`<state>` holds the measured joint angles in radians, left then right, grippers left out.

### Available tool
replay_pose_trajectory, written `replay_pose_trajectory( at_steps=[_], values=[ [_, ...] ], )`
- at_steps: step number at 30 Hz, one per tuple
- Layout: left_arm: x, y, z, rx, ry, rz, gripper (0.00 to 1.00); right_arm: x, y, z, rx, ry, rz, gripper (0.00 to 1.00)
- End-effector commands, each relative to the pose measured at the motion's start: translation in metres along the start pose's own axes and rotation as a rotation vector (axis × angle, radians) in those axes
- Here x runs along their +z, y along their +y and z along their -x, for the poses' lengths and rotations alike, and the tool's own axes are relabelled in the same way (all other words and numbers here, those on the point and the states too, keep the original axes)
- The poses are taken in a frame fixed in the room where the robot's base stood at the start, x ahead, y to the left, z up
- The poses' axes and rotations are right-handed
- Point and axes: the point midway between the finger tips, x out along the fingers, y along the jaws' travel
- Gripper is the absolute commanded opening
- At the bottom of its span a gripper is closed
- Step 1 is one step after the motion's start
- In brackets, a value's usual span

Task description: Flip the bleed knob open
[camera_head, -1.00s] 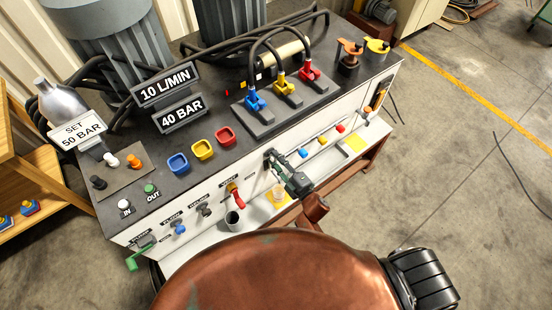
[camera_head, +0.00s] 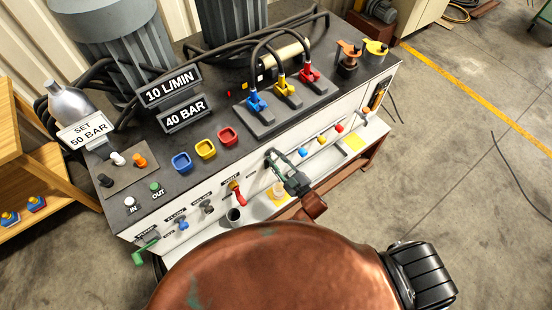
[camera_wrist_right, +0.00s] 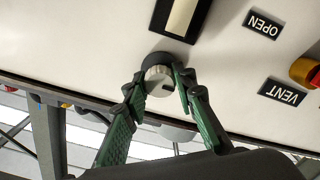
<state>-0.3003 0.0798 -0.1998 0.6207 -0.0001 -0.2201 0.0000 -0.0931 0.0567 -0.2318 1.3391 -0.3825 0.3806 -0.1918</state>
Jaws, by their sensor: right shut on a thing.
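The bleed knob, a round silver knob with a dark collar (camera_wrist_right: 158,78), is on the white front panel in the right wrist view. My right gripper (camera_wrist_right: 162,84) has its two green fingers on either side of it, shut on it. An upside-down OPEN label (camera_wrist_right: 263,24) lies to its right. In the head view my right gripper (camera_head: 274,160) reaches the panel (camera_head: 318,122) right of the red vent handle (camera_head: 236,192) and hides the knob. I cannot read the knob's angle. My left gripper is not in view.
In the wrist view a VENT label (camera_wrist_right: 282,92) is to the right. In the head view a shelf below the panel holds a dark cup (camera_head: 233,215) and a yellow pad (camera_head: 354,142). Blue and green handles are to the left, and small coloured knobs to the right.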

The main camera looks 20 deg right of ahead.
Motion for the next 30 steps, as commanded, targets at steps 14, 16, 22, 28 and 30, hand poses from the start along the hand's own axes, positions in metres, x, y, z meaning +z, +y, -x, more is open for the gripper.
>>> replay_pose_trajectory(
  at_steps=[14, 16, 22, 28, 30],
  values=[
    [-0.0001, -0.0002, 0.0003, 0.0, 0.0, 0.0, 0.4, 0.001, -0.0012, 0.0005, -0.001, -0.002, -0.01, 0.28],
    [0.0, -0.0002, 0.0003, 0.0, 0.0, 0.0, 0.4, 0.0009, -0.0012, 0.0004, -0.001, -0.002, -0.009, 0.32],
    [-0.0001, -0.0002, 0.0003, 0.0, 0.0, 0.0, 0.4, 0.0004, -0.0007, 0.0002, -0.001, -0.001, -0.008, 0.43],
    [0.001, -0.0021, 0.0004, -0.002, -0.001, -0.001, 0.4, 0.0002, -0.0004, 0.0003, 0.0, -0.001, -0.008, 0.43],
    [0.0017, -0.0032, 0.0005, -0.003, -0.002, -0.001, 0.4, 0.0006, -0.0005, 0.0025, 0.0, -0.001, -0.008, 0.43]
  ],
)
